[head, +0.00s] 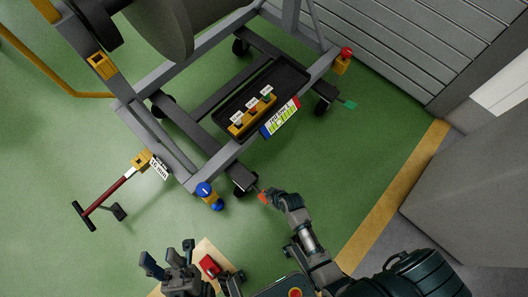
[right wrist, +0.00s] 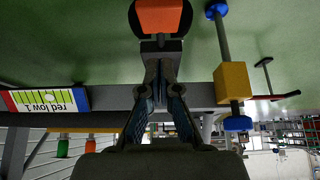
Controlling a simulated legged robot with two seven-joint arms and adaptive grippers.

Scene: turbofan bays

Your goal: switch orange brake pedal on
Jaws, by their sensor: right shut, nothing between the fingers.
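The orange brake pedal (head: 263,196) sits low beside the near caster (head: 244,181) of the grey wheeled stand. In the right wrist view the pedal (right wrist: 160,16) is a broad orange pad at the top middle, just beyond my fingertips. My right gripper (head: 279,200) is shut and empty, right beside the pedal in the head view. In the right wrist view its fingertips (right wrist: 160,62) meet below the pad; whether they touch it I cannot tell. My left gripper (head: 167,257) is open and empty at the bottom left, away from the stand.
A green pedal (head: 350,104) sits by the far right caster. A blue knob (head: 204,189) and a red-handled tow bar (head: 105,195) are left of the orange pedal. A black tray (head: 291,83) holds tagged items. Green floor right of the stand is clear.

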